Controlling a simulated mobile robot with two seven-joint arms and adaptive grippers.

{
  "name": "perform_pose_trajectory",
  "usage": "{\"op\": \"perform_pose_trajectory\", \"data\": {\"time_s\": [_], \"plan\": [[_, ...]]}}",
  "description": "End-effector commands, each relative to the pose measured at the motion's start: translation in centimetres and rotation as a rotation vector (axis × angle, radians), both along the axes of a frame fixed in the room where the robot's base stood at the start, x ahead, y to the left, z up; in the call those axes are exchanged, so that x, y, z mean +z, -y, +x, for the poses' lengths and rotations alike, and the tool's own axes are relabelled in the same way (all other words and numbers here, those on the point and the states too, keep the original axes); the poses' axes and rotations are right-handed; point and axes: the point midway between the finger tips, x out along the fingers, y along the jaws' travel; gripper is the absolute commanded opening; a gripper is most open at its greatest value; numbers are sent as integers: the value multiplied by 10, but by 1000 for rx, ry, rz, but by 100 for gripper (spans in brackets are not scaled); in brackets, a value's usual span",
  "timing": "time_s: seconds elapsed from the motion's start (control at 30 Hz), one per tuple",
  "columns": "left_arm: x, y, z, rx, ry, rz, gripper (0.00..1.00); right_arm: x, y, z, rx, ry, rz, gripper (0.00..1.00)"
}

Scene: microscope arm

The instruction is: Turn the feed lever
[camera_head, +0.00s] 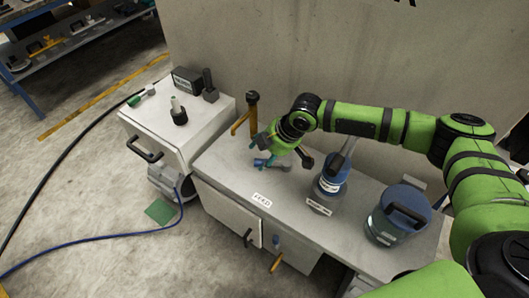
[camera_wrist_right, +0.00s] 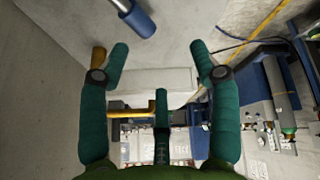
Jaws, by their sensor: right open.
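A white FEED label (camera_head: 262,200) is on the front part of the grey bench (camera_head: 222,165). Behind it is a small blue-and-grey piece (camera_head: 273,163), partly hidden under my right gripper; I cannot tell for sure that it is the feed lever. My right gripper (camera_head: 266,140) is low over the bench, just right of a brown post with a yellow arm (camera_head: 252,112). In the right wrist view my right gripper (camera_wrist_right: 158,55) has its teal fingers wide apart with nothing between the tips. A metal rod with a blue handle (camera_wrist_right: 137,17) lies beyond the left fingertip.
A blue-topped canister (camera_head: 328,186) stands right of the gripper, and a larger blue-lidded jar (camera_head: 397,216) farther right. A white cabinet (camera_head: 165,140) with small items is at the left. A concrete wall (camera_head: 310,45) rises behind the bench. Cables cross the floor.

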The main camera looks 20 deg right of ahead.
Motion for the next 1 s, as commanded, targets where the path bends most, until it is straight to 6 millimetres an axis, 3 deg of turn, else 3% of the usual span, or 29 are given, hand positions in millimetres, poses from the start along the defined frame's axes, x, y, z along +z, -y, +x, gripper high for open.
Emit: {"op": "perform_pose_trajectory", "data": {"time_s": [0.03, 0.13, 0.33, 0.7, 1.0], "plan": [[-21, -1, 2, 1, 3, 0, 50, -13, 12, 3, -4, -2, -15, 63], [-30, -1, 5, 2, 7, 0, 50, -15, 23, 4, -6, -9, -26, 63], [-29, -1, 4, 3, 6, 2, 50, -24, 24, 7, -9, -17, -30, 63], [-27, -2, -6, 3, -9, 3, 50, -71, 9, 23, -10, -16, -29, 63], [-27, -2, -2, 2, -3, 3, 50, -77, 7, 26, -10, -15, -28, 63]]}}
